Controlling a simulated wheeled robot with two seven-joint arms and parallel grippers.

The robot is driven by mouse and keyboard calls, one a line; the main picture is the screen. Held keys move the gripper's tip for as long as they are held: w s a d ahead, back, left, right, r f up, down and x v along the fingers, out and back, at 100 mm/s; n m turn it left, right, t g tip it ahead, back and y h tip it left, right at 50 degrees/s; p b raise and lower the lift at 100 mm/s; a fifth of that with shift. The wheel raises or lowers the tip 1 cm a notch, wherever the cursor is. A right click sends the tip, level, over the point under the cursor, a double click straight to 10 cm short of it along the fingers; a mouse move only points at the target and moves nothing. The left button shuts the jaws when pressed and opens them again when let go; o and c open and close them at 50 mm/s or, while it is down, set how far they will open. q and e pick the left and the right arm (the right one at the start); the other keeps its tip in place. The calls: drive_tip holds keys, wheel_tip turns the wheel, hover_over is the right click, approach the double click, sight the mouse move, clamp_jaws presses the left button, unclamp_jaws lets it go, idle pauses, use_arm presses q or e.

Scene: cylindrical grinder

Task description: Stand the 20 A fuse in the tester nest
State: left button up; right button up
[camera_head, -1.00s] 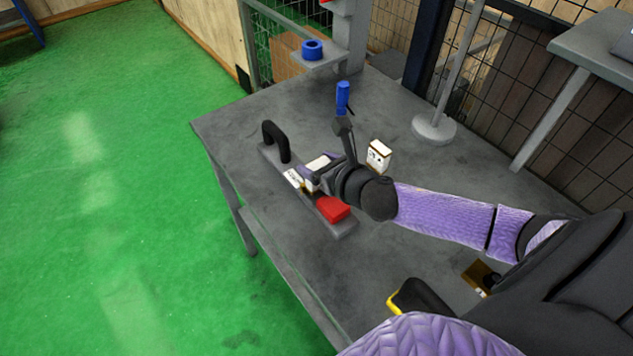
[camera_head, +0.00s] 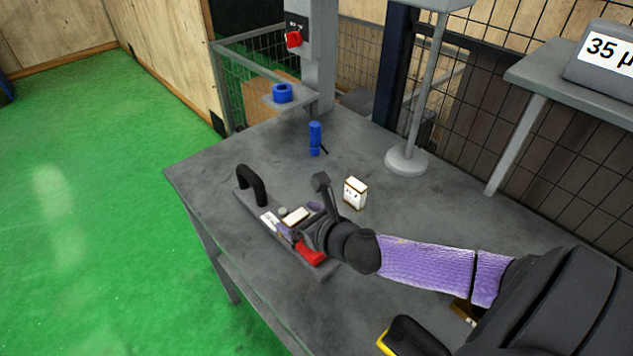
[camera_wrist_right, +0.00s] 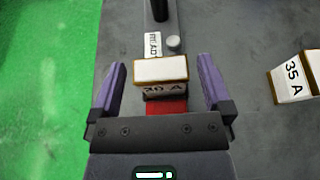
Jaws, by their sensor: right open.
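The fuse, a white-topped block with brown edges (camera_wrist_right: 160,72), is between the fingers of my right gripper (camera_wrist_right: 162,88). Its label ends in "0 A"; the first digit is hard to read. The gripper is open, with a gap on each side of the fuse. In the head view the fuse (camera_head: 295,215) is upright at the tester (camera_head: 243,200), a grey plate with a black handle, beside its white label and the red block (camera_head: 312,254). The fuse's lower end and the nest are hidden. My left gripper is not in view.
A second white block (camera_head: 355,193), marked 35 A in the wrist view (camera_wrist_right: 296,80), stands right of the tester. A blue cylinder (camera_head: 315,138), a round-based post (camera_head: 406,162) and a black and yellow item (camera_head: 410,338) are around. The table's back left is clear.

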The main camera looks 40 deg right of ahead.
drive_tip(key=p+v, duration=0.2)
drive_tip(key=v, duration=0.8)
drive_tip(key=shift+s+r, duration=0.15)
drive_tip(key=shift+s, duration=0.15)
